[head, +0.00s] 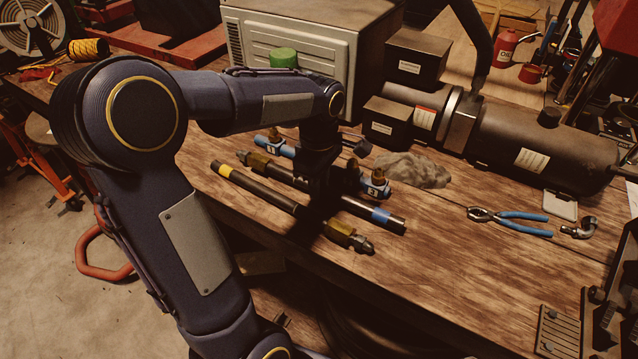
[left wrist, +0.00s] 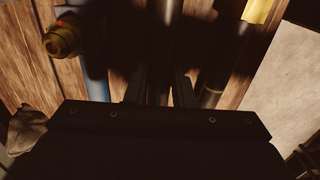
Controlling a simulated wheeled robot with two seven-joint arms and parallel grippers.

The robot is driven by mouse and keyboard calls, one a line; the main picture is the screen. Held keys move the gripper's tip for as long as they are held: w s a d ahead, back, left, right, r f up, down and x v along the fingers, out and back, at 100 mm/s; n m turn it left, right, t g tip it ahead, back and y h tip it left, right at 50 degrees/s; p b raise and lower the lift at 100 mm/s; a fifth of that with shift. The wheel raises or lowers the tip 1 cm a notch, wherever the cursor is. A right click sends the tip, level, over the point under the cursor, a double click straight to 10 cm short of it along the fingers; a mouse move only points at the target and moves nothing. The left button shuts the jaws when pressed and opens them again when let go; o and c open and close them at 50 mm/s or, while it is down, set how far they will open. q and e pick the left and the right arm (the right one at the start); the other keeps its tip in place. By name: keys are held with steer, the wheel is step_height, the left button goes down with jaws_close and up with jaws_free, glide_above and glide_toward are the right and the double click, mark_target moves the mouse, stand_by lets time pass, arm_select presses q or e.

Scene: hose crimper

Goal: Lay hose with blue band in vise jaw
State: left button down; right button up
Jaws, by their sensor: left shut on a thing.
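The black hose with a blue band (head: 380,216) lies along the bench, a brass fitting at its upper-left end. My left gripper (head: 318,190) reaches down over its middle and is shut on it; the arm and shadow hide the grip. In the left wrist view the dark hose (left wrist: 163,40) runs between my left gripper's fingers (left wrist: 158,88). I cannot tell whether the hose is clear of the wood. A dark metal block with bolts, possibly the vise (head: 605,318), is cut off at the lower right edge. My right gripper is not seen.
A hose with a yellow band (head: 258,190) lies close in front. Blue pieces with brass knobs, (head: 272,145) and (head: 374,184), lie behind. Blue-handled pliers (head: 510,218), a grey rag (head: 412,170) and a black cylinder machine (head: 540,150) are to the right. The front-right wood is clear.

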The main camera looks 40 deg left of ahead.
arm_select(q)
steer(key=shift+f, duration=0.2)
steer(key=shift+f, duration=0.15)
steer(key=c, duration=1.2)
jaws_free()
steer(key=shift+c, duration=0.2)
step_height(320, 180, up, 12)
steer(key=s+d+f+m+t+h, duration=0.1)
steer(key=s+d+f+m, duration=0.3)
steer(key=s+m, duration=0.4)
steer(key=s+d+f+m+t+h, duration=0.2)
steer(key=s+d+f+m+t, duration=0.1)
steer(key=s+d+m, duration=0.4)
steer(key=m+t+p, duration=0.1)
steer(key=m, duration=0.1)
steer(key=shift+s+d+f+m+t+h, duration=0.15)
steer(key=shift+s+f+m+t+h, duration=0.15)
steer(key=shift+s+f, duration=0.1)
